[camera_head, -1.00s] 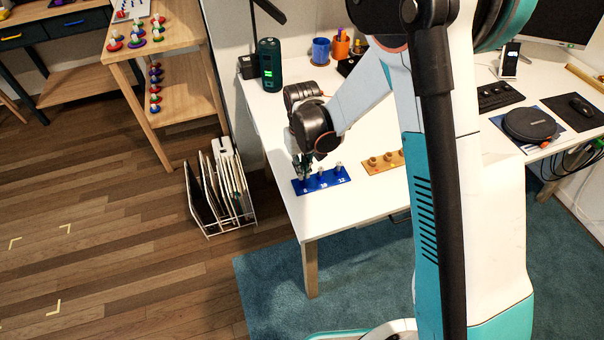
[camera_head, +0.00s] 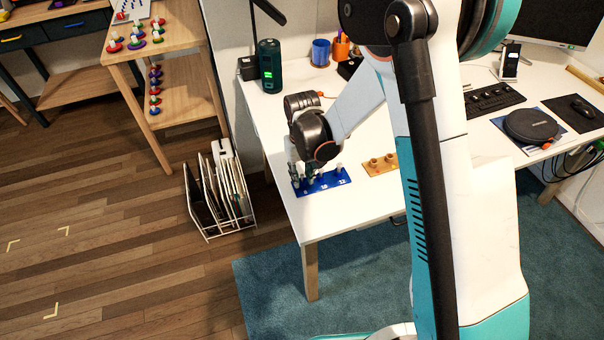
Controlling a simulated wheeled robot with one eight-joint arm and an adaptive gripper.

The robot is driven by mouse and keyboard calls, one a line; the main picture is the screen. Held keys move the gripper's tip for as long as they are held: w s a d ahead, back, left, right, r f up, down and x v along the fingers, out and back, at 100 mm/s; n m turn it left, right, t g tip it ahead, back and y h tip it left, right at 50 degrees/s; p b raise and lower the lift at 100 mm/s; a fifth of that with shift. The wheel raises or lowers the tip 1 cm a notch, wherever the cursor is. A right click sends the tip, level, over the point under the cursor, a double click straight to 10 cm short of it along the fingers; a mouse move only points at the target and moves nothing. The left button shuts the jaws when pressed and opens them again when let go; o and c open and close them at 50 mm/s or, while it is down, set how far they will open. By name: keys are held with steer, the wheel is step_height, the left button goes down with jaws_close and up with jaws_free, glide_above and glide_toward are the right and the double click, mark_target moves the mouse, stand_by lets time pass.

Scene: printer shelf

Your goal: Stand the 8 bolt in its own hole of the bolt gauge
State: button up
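The blue bolt gauge (camera_head: 331,184) lies near the left front corner of the white desk, with white numbers 8, 10 and 12 along its front edge. Silvery bolts stand at its middle and right places, by the 10 and the 12 (camera_head: 339,170). My gripper (camera_head: 300,176) points down at the gauge's left end, by the 8. Its fingers are small and dark here and cover that place. I cannot make out the 8 bolt apart from the fingers, nor whether they are open or shut on it.
An orange-brown block with round knobs (camera_head: 378,167) lies right of the gauge, partly behind my arm. A dark green cylinder (camera_head: 270,66) and a blue cup (camera_head: 321,52) stand farther back. A file rack (camera_head: 219,190) stands on the floor left of the desk.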

step_height(320, 180, up, 12)
steer(key=p, duration=0.5)
step_height(320, 180, up, 15)
steer(key=m+t, duration=0.1)
steer(key=t, duration=0.2)
glide_above(302, 175)
steer(key=s+d, duration=0.7)
steer(key=d, duration=0.2)
steer(key=s+d+r+m+t, duration=0.1)
steer(key=s+d+r+t, duration=0.1)
steer(key=s, duration=0.5)
steer(key=s+d+r+m+t, duration=0.1)
steer(key=s+d+r+t, duration=0.1)
steer(key=s+d, duration=0.3)
steer(key=shift+s+d+r, duration=0.25)
steer(key=shift+s+r, duration=0.2)
steer(key=shift+s, duration=0.4)
steer(key=shift+d, duration=0.15)
